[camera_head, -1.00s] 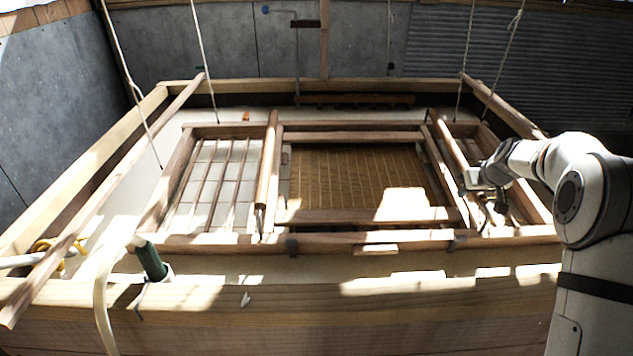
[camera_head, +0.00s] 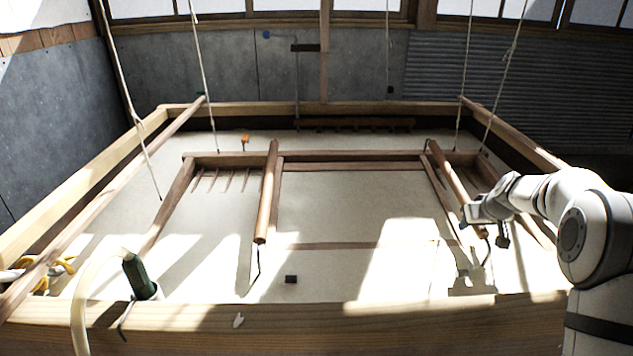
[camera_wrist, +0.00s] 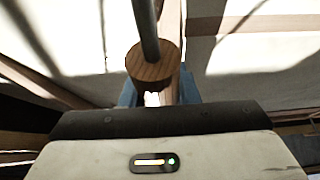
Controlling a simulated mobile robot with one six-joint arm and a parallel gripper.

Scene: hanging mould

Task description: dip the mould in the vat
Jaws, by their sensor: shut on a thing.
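The wooden mould (camera_head: 350,156) hangs in the vat (camera_head: 400,318), tilted with its near side down. Its far bar and the upper parts of its side bars show above the pale liquid (camera_head: 340,215). Its near bar and most of its screen are hidden under the liquid. Two round handle bars cross it: a left one (camera_head: 267,195) and a right one (camera_head: 453,180). My gripper (camera_head: 472,214) is at the near end of the right handle and shut on it. In the wrist view the handle's round wooden end (camera_wrist: 152,65) shows between the blue fingers.
Ropes (camera_head: 205,70) hang down at both sides. A long pole (camera_head: 110,190) lies along the vat's left side. A green fitting with a pale hose (camera_head: 138,277) stands at the near left rim. An orange item (camera_head: 245,139) is at the far side.

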